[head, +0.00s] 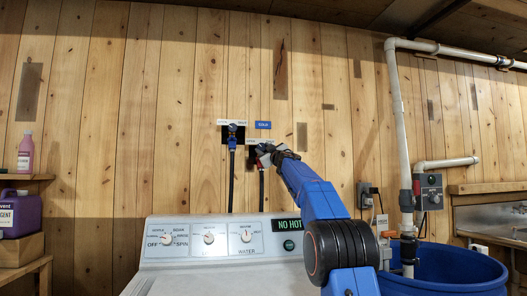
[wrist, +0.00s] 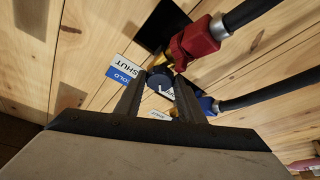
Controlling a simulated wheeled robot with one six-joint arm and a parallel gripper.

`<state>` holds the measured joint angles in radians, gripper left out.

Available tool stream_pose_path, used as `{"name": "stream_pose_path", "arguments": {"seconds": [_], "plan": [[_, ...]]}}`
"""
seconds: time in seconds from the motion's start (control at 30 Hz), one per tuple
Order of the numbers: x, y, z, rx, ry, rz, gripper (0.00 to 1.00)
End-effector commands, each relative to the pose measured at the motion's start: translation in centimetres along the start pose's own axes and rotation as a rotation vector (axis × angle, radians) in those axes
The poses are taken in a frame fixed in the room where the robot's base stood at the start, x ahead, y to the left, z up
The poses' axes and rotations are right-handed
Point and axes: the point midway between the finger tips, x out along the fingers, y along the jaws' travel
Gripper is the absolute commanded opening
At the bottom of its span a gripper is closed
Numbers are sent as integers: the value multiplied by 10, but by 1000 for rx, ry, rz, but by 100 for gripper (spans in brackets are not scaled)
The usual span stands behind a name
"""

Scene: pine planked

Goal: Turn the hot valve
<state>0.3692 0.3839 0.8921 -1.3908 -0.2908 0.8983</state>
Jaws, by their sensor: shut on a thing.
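Two valves sit in dark openings in the plank wall. The left valve (head: 232,130) has a blue collar and black hose. The lower right valve has a red collar (head: 265,160), also seen in the wrist view (wrist: 200,41). My gripper (head: 272,151) is at the red-collared valve and hides most of it. In the wrist view my gripper's fingers (wrist: 163,84) are shut on this valve's dark round handle (wrist: 158,80). A white label reading SHUT (wrist: 132,62) and a blue label reading COLD (wrist: 122,75) are beside it.
The washing machine panel (head: 215,238) stands below, its display (head: 289,226) reading NO HOT. A blue barrel (head: 450,270) and white pipe (head: 398,110) are at the right. Shelves with a pink bottle (head: 26,152) and purple jug (head: 20,213) are at the left.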

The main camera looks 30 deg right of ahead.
Motion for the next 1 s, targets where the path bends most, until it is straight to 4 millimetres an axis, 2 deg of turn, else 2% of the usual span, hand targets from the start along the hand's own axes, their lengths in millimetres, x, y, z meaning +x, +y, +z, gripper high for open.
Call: {"name": "stream_pose_path", "arguments": {"seconds": [0.5, 0.53, 0.6, 1.0], "plan": [[0, 1, -1, -48, 0, -20, 13], [0, 1, -1, -48, 0, -20, 40], [0, 1, -1, -48, 0, -20, 54], [-4, 1, 0, -47, -2, -21, 54]]}}
